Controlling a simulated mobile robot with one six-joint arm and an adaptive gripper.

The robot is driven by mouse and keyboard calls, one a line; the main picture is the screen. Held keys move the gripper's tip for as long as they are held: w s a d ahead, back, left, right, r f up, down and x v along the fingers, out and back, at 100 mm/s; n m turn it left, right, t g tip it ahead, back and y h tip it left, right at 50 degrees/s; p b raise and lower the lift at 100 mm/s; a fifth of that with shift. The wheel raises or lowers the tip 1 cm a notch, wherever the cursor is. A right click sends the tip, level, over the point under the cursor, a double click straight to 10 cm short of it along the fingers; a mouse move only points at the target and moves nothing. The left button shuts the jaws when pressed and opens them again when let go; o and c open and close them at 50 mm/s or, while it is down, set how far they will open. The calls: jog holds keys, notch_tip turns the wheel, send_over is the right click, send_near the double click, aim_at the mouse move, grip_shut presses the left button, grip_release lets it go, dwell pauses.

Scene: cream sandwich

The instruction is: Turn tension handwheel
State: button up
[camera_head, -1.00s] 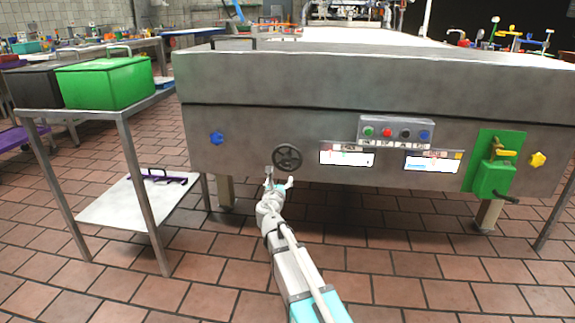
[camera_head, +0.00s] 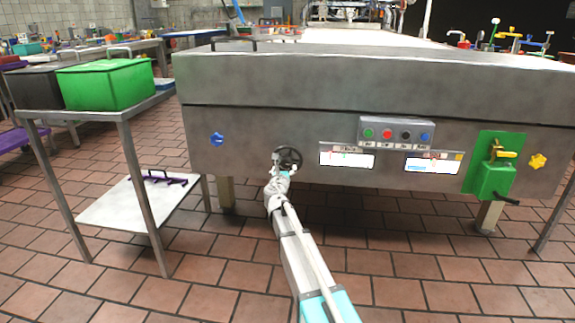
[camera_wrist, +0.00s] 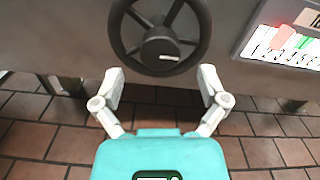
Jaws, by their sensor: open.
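The dark round handwheel (camera_head: 287,158) is mounted on the front of the grey metal machine (camera_head: 300,120). In the wrist view the handwheel (camera_wrist: 160,40) fills the top middle, with its spokes, hub and a light mark on the hub showing; its top edge is cut off. My gripper (camera_head: 284,170) is at the lower part of the wheel in the head view. In the wrist view my gripper (camera_wrist: 161,85) is open, with one white finger on each side below the wheel's lower rim. Nothing is between the fingers; I cannot tell whether they touch the rim.
Right of the wheel are label plates (camera_head: 347,159) and a button panel (camera_head: 397,133). A blue knob (camera_head: 217,139) is left, a green valve box (camera_head: 494,178) far right. A metal side table (camera_head: 127,160) with a green bin (camera_head: 105,83) stands left. The floor in front is clear.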

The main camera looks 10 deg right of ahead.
aim_at(286, 165)
jog(key=shift+x, duration=2.05)
jog(key=c, duration=1)
jog(key=shift+d, duration=0.35)
jog(key=shift+c, duration=0.7)
jog(key=shift+a, duration=0.25)
jog(key=shift+m, duration=0.3)
